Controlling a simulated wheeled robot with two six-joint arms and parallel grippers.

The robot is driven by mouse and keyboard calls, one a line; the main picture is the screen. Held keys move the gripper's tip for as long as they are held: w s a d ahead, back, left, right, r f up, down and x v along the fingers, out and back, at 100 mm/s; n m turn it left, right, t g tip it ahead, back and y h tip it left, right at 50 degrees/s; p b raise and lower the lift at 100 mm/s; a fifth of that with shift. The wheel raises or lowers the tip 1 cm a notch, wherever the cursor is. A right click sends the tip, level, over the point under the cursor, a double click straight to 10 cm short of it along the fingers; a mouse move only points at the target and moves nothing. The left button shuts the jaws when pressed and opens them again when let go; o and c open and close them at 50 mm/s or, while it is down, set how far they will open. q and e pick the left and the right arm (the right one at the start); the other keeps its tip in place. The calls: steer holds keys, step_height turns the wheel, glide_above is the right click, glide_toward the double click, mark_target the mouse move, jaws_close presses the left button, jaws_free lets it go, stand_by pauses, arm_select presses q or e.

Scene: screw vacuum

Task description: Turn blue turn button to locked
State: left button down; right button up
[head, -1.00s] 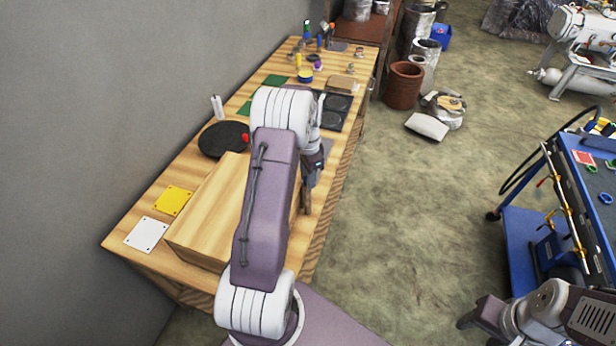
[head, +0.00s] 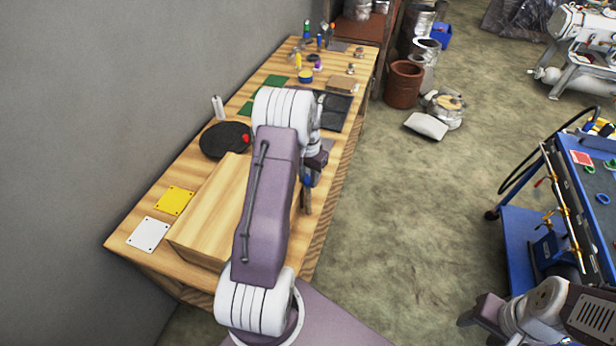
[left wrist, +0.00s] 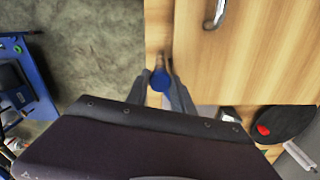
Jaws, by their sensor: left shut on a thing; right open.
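The blue turn button (left wrist: 160,80) shows in the left wrist view at the edge of a pale wooden cabinet. My left gripper (left wrist: 165,78) is shut on it, with the fingertips on either side. The button's exact angle is hard to tell. My right gripper (head: 468,318) is low at the right of the head view, far from the cabinet, open and small in the picture.
A silver handle (left wrist: 218,14) is on the cabinet's wooden face. A round black plate (head: 222,140), a yellow plate (head: 173,200) and a white plate (head: 148,234) lie on the workbench. A blue cart (head: 520,240) stands at the right. The floor between is clear.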

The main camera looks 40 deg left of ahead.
mark_target(308, 180)
arm_select(q)
steer(key=n, duration=0.5)
steer(key=shift+r+n+p, duration=0.1)
steer(key=shift+n+p, duration=0.2)
steer(key=shift+p, duration=0.1)
steer(key=n, duration=0.5)
steer(key=shift+n, duration=0.3)
steer(key=shift+w+n, duration=0.1)
steer(key=shift+n, duration=0.2)
steer(key=c, duration=1.1)
jaws_free()
step_height(308, 180, up, 9)
steer(key=b, duration=0.1)
